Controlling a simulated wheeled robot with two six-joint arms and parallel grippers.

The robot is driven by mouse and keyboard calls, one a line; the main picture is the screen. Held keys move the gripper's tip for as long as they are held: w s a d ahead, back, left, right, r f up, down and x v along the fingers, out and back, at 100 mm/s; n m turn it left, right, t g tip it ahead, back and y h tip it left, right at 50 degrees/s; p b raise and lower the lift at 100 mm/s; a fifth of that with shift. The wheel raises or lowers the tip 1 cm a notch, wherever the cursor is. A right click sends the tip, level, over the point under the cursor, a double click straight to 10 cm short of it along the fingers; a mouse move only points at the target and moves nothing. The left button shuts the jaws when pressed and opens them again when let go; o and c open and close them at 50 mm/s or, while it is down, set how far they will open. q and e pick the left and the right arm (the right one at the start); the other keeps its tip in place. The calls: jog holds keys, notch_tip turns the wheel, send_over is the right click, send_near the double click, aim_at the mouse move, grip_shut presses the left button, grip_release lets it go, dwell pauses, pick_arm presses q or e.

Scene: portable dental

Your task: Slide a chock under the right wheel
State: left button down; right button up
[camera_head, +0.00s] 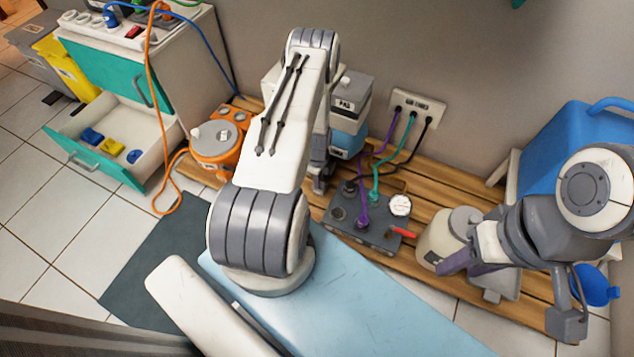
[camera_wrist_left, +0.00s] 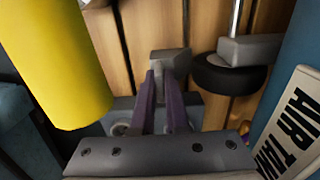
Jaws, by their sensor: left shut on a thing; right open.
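In the left wrist view, my left gripper's purple fingers (camera_wrist_left: 166,98) are shut on a grey wedge-shaped chock (camera_wrist_left: 171,62) just above or on the wooden slats. A black wheel (camera_wrist_left: 228,76) under a grey bracket stands just right of the chock; any gap is very small, and I cannot tell if they touch. In the head view, my left arm hides its own gripper, the chock and the wheel. My right gripper (camera_head: 470,266) is open, with purple fingers beside a beige jar.
A yellow cylinder (camera_wrist_left: 58,62) stands close on the left in the wrist view; an air tank label (camera_wrist_left: 292,118) is close on the right. In the head view, a grey control box (camera_head: 352,229) with cables and the beige jar (camera_head: 437,242) sit on the wooden platform (camera_head: 400,185).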

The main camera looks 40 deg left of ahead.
pick_arm(q)
jog(key=c, duration=0.8)
grip_release()
jog(key=shift+c, duration=0.2)
jog(key=shift+r, duration=0.1)
jog(key=shift+r+p, duration=2.6)
jog(key=shift+r, duration=0.4)
jog(key=s+d+r+p, duration=0.1)
jog(key=s+r+p, duration=0.3)
jog(key=r+p, duration=0.1)
jog(key=shift+s+p, duration=0.35)
jog(key=shift+p, duration=0.5)
jog(key=shift+f, duration=0.1)
